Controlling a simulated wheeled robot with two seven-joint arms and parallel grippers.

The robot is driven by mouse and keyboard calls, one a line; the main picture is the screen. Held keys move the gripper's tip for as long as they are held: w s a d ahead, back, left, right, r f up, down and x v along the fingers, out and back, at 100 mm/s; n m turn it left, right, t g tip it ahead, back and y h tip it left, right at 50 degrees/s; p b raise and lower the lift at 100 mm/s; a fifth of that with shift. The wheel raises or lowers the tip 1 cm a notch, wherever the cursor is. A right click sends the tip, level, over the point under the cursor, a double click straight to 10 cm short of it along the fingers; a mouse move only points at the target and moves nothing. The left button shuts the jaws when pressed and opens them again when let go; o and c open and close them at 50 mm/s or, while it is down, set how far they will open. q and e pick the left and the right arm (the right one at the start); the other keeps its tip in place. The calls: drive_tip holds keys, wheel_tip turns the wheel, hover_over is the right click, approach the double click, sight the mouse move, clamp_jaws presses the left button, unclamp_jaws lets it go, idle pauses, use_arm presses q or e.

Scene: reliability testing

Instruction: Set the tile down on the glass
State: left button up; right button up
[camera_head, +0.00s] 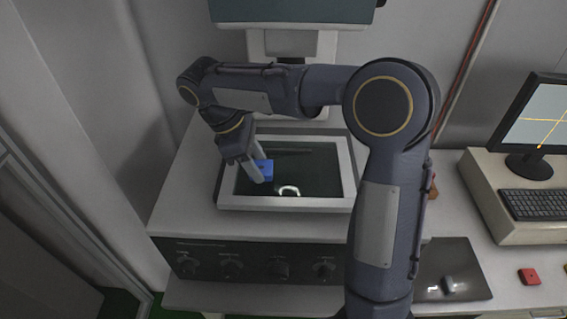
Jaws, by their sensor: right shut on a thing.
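My right gripper (260,174) reaches in over the left part of the dark glass (318,180), which is set in a pale frame. It is shut on a small blue tile (265,168). The finger hides part of the tile. I cannot tell whether the tile touches the glass or hangs just above it. A bright white C-shaped mark or piece (288,190) shows on the glass, to the right of and nearer than the fingertips. My left gripper is not in view.
The machine's column (290,44) stands behind the glass, and its knob panel (255,263) is in front. At right are a monitor (535,120), a keyboard (535,204), a dark plate (460,270) with a small grey piece (448,285), and a red block (529,276).

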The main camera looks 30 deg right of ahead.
sight(290, 179)
drive_tip(key=shift+s+d, duration=0.4)
drive_tip(key=shift+d, duration=0.2)
drive_tip(key=shift+s+d, duration=0.35)
drive_tip(key=shift+d, duration=0.2)
drive_tip(key=s+d, duration=0.1)
drive_tip(key=s+d+p, duration=0.1)
drive_tip(key=d, duration=0.1)
drive_tip(key=shift+f, duration=0.35)
drive_tip(key=shift+a+f, duration=0.1)
drive_tip(key=shift+f, duration=0.2)
drive_tip(key=shift+w+a+f, duration=0.1)
drive_tip(key=shift+w+f, duration=0.05)
drive_tip(key=shift+w, duration=0.05)
drive_tip(key=shift+s, duration=0.1)
drive_tip(key=o, duration=1)
drive_tip(key=shift+f, duration=0.15)
